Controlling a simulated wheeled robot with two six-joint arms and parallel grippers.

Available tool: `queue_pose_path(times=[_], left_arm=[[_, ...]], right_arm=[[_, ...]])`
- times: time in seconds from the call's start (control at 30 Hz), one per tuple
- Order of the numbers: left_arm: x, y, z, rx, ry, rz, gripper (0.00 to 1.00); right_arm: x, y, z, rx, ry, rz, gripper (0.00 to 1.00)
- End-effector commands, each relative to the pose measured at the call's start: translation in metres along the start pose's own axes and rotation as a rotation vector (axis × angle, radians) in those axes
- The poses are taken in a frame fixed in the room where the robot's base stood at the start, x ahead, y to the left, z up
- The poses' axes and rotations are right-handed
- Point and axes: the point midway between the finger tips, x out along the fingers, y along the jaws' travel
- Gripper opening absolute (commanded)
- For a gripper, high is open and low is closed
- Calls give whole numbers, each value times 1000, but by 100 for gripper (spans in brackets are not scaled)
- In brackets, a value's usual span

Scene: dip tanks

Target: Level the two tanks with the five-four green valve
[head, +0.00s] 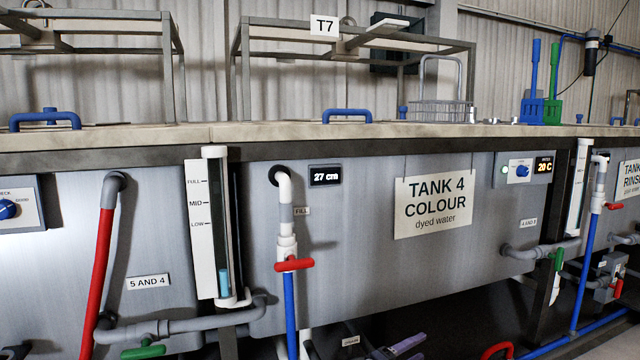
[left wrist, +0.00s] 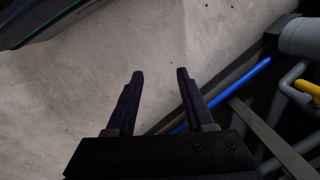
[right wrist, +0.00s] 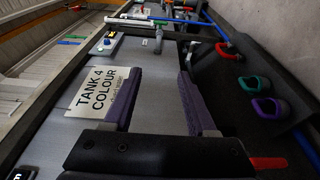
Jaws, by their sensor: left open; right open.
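The five-four green valve (head: 143,351) is at the bottom left of the head view, on the grey pipe (head: 190,325) below the "5 AND 4" label (head: 148,282). Its handle lies roughly along the pipe, partly cut off by the frame. Tank 4 (head: 350,240) has a sight gauge (head: 202,225) with blue liquid low in its tube, and a display (head: 325,176) reading 27 cm. Tank 5 (head: 60,260) is to its left. My right gripper (head: 397,345) is open and empty, low in front of tank 4, right of the valve. My left gripper (left wrist: 160,73) is open over bare floor.
A blue fill pipe with a red handle (head: 294,264) stands right of the gauge. A red pipe (head: 97,270) runs down in front of tank 5. Another green valve (head: 556,262) is at the right by a "4 AND 3" label (head: 528,223). Blue lid handles (head: 347,115) sit on the rim.

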Motion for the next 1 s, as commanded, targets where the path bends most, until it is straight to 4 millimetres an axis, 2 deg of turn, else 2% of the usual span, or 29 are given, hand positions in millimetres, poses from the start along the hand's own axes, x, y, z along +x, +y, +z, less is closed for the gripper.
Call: queue_pose_path(times=[0.23,0.33,0.47,0.57,0.77,0.87,1.0], left_arm=[[0,0,0,-3,0,4,57],[1,-5,-4,-35,5,46,57],[2,-21,-15,-145,34,194,57],[-3,-40,-28,-262,82,350,57],[-28,-96,-54,-505,231,646,57],[-46,-134,-63,-626,331,783,57],[-76,-200,-66,-793,499,960,57]], right_arm=[[0,-1,0,1,-1,-3,57],[-2,-8,5,11,-7,-38,57],[-8,-36,19,44,-31,-164,57],[-20,-65,32,75,-57,-300,57],[-54,-121,54,124,-108,-578,57],[-77,-145,64,141,-132,-718,57],[-114,-175,76,158,-162,-916,57]])
